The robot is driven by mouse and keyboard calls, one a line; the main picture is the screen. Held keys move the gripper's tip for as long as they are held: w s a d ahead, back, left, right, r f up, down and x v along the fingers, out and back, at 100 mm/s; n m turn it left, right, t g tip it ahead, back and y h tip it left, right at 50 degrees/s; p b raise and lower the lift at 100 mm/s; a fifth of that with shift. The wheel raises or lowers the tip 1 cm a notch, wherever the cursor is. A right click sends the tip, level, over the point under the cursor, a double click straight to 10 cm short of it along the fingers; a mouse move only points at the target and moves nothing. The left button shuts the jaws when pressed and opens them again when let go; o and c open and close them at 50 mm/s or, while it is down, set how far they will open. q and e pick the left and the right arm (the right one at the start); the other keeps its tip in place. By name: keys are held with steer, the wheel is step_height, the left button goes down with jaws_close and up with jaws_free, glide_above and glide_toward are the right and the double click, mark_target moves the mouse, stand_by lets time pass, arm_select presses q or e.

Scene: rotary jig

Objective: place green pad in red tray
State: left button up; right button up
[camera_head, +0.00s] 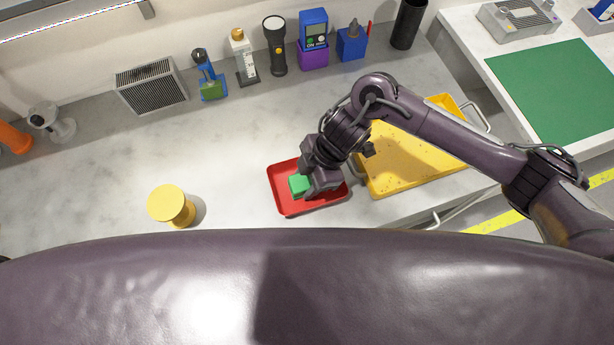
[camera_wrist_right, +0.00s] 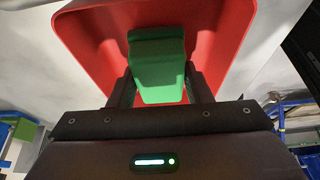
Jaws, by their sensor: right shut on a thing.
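The red tray (camera_head: 285,202) lies on the grey worktop near its front edge. The green pad (camera_head: 298,185) is in my right gripper (camera_head: 308,190), over the inside of the tray. In the right wrist view the green pad (camera_wrist_right: 157,62) sits between the two dark fingers (camera_wrist_right: 157,90), with the red tray (camera_wrist_right: 80,30) behind it. My right gripper is shut on the pad. I cannot tell whether the pad touches the tray floor. My left gripper is not in view.
A yellow tray (camera_head: 388,188) stands right of the red tray, under my right arm. A yellow spool (camera_head: 172,204) stands to the left. A torch (camera_head: 276,45), a purple-and-blue device (camera_head: 314,40) and other items line the back. The worktop's middle is clear.

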steer(key=shift+f, duration=0.2)
steer(key=o, duration=1)
steer(key=shift+c, duration=0.2)
steer(key=shift+r, duration=0.2)
steer(key=v, duration=1.2)
